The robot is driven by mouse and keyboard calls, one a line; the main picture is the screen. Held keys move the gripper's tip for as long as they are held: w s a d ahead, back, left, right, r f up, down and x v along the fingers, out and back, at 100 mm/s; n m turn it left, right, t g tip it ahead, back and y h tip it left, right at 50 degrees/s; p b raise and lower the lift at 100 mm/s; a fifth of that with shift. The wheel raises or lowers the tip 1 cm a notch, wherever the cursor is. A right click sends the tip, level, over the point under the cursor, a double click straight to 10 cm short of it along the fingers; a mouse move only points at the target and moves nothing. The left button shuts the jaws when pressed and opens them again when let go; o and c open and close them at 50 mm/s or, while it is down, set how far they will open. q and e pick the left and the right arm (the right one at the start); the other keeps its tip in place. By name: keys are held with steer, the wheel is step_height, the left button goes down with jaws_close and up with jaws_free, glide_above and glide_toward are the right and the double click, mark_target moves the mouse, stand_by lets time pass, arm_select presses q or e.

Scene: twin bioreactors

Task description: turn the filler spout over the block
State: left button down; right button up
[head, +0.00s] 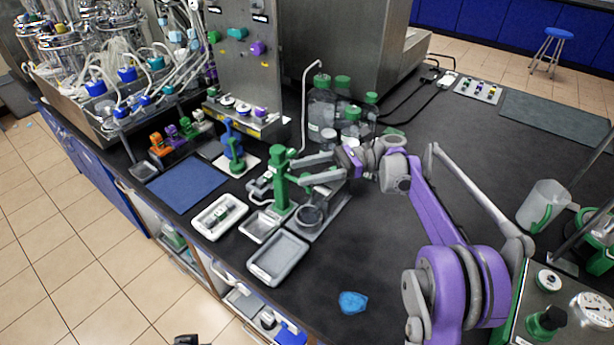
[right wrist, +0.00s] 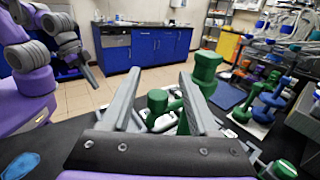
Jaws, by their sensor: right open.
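The filler is a green post (head: 280,183) standing on a grey base plate (head: 328,212), with a grey round cup (head: 308,216) on the plate. My right gripper (head: 299,170) is open beside the post, its two fingers pointing at it from the right. In the right wrist view, a green part (right wrist: 157,103) of the filler shows between the open fingers (right wrist: 160,80), and the green knob-topped post (right wrist: 206,68) stands just beyond the right finger. Contact cannot be told. I cannot clearly pick out the spout or the block. A dark end (head: 186,340), likely my left gripper, barely shows at the bottom edge.
A white tray (head: 200,231) with a green-topped item, a small grey tray (head: 260,228) and a larger grey tray (head: 278,258) lie in front. Green-capped bottles (head: 322,102) stand behind. A blue piece (head: 352,302) lies on the bench. The right bench middle is free.

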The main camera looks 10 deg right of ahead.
step_height(320, 180, up, 8)
steer(key=shift+f+p, duration=0.1)
steer(key=shift+p, duration=0.2)
arm_select(q)
steer(key=shift+r, duration=0.3)
steer(key=shift+s, duration=0.1)
arm_select(e)
steer(key=shift+s, duration=0.1)
